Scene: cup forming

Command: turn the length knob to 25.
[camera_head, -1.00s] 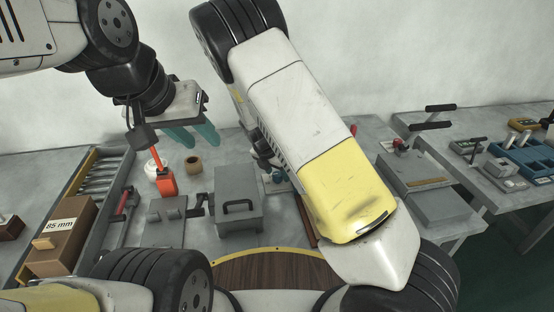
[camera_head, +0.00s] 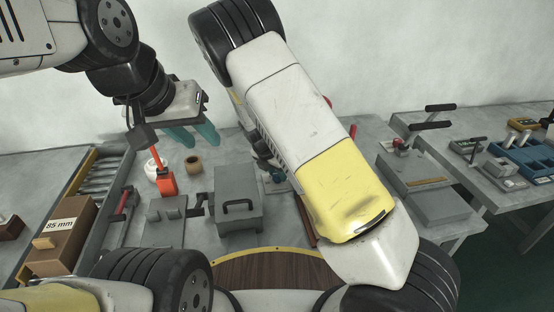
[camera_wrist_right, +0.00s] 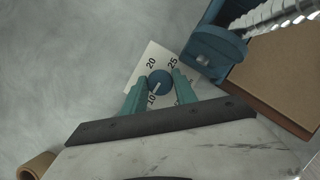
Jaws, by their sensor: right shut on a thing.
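The length knob (camera_wrist_right: 160,83) is a round blue knob with a pale pointer line, on a white dial plate (camera_wrist_right: 140,73). The numbers 10, 20 and 25 are readable. The pointer seems to lie toward the lower left, near the 10; its exact reading is hard to tell. My right gripper (camera_wrist_right: 158,90) has its teal fingers shut on the knob, one on each side. In the head view my right forearm hides most of the knob. My left gripper (camera_head: 194,135) is open and empty above the table at the back left.
A blue machine part with a metal spring (camera_wrist_right: 285,12) and a brown block (camera_wrist_right: 280,75) stand close right of the dial. A grey box with a handle (camera_head: 238,198), a red-orange tool (camera_head: 166,182) and a brown box marked 85 mm (camera_head: 62,235) are on the table.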

